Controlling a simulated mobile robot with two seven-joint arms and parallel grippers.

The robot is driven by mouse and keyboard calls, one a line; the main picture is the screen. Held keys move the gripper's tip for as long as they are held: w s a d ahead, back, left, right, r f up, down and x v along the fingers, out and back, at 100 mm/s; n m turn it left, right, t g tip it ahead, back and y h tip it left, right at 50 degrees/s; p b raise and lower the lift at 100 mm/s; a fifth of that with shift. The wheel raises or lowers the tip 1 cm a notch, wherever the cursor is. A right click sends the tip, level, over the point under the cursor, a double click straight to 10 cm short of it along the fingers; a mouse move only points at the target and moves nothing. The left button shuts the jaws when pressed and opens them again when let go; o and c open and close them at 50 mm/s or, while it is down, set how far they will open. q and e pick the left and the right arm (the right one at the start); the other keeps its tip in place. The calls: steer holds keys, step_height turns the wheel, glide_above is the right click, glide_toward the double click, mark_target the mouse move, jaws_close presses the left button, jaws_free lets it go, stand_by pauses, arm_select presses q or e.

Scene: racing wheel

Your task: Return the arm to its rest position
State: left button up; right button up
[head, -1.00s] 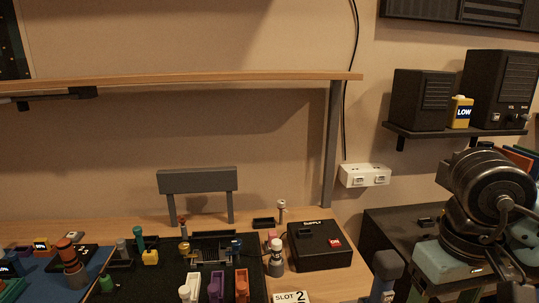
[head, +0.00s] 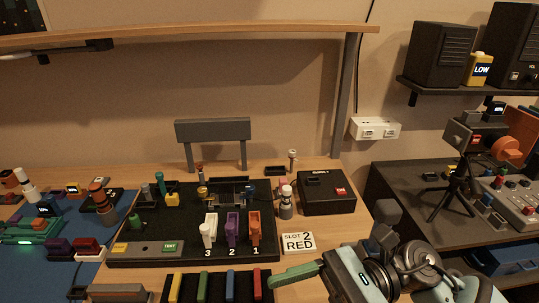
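My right arm comes in from the bottom right, with black round joints and pale teal links. Its end, where my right gripper (head: 345,268) would be, is low over the table's front right. A green bar (head: 295,273) reaches left from it and a dark grey block (head: 387,214) stands up beside it. I cannot make out two fingertips or anything clearly held between them. My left arm and gripper are not in view.
A black board (head: 140,227) carries numbered coloured pieces. A "SLOT 2 RED" card (head: 299,242) and a black supply box (head: 327,191) are close to my arm. A tripod device (head: 460,165) stands on the dark side table (head: 400,185). Wall shelves hang above.

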steer(key=w+d+f+n+t+h+p, duration=0.1)
steer(key=w+d+f+n+t+h, duration=0.2)
steer(key=n+t, duration=0.65)
steer(key=w+d+f+n+t+h+p, duration=0.15)
steer(key=f+n+t, duration=0.45)
steer(key=n, duration=0.6)
steer(key=w+d+f+n+t+h, duration=0.2)
steer(key=d+f+n+t, duration=0.2)
steer(key=n+t, duration=0.55)
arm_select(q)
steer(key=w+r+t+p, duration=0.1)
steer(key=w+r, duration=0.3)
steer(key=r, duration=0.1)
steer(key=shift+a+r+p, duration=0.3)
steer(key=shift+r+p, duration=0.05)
arm_select(e)
steer(key=s+d+f+m+g+h, duration=0.4)
steer(key=s+f+m, duration=0.4)
steer(key=s+f, duration=0.2)
steer(key=s+d+f+m+g+h, duration=0.3)
steer(key=s+f+m+g+h, duration=0.2)
steer(key=s+f, duration=0.6)
steer(key=f+m, duration=0.1)
steer(key=m, duration=0.1)
steer(key=shift+s+d+f+m+g, duration=0.3)
steer(key=shift+d+m+g, duration=0.1)
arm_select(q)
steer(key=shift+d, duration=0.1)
